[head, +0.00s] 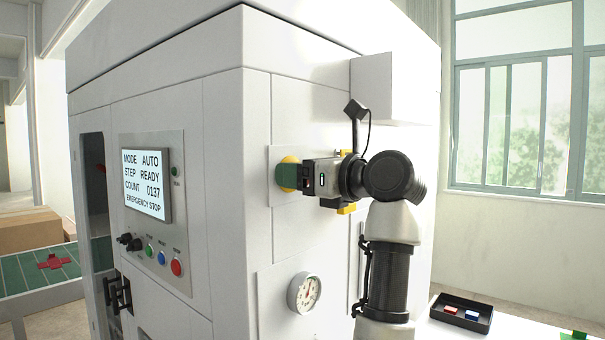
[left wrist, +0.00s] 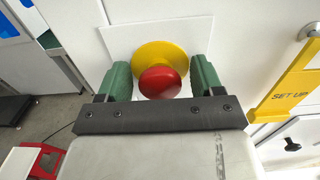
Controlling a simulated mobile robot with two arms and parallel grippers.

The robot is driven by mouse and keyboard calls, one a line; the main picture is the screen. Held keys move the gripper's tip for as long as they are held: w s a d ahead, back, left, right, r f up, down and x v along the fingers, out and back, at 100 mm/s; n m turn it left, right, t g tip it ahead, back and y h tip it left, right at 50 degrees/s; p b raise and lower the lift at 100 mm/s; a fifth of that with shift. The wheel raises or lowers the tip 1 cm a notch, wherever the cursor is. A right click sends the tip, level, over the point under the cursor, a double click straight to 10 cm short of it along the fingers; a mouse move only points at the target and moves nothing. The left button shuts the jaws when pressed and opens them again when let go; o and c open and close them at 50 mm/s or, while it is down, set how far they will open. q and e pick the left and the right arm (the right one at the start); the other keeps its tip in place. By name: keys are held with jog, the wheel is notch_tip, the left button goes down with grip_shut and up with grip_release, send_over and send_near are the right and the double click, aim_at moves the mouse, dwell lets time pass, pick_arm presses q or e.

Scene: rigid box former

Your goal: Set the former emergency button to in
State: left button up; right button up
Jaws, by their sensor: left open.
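The emergency button is a red mushroom head (left wrist: 160,82) on a yellow round collar (left wrist: 152,58), mounted on a pale plate on the machine's side. In the head view only a bit of the yellow collar (head: 290,160) shows; the red head is hidden behind my gripper. My left gripper (head: 287,175) is at the button, its green fingers pointing at the panel. In the left wrist view its fingers (left wrist: 160,80) are apart, one on each side of the red head, with gaps. Whether the button is pressed in, I cannot tell. My right gripper is not in view.
The front panel has a display (head: 146,183) reading "MODE AUTO, STEP READY, COUNT 0137, EMERGENCY STOP". A gauge (head: 304,292) sits below my left gripper. A yellow "SET UP" part (left wrist: 290,90) is at the right. A black tray (head: 461,313) stands at lower right.

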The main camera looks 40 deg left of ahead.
pick_arm(q)
jog(key=shift+d, duration=0.1)
jog(key=shift+d, duration=0.25)
jog(key=d+b, duration=0.3)
jog(key=d, duration=0.7)
jog(key=shift+s, duration=0.4)
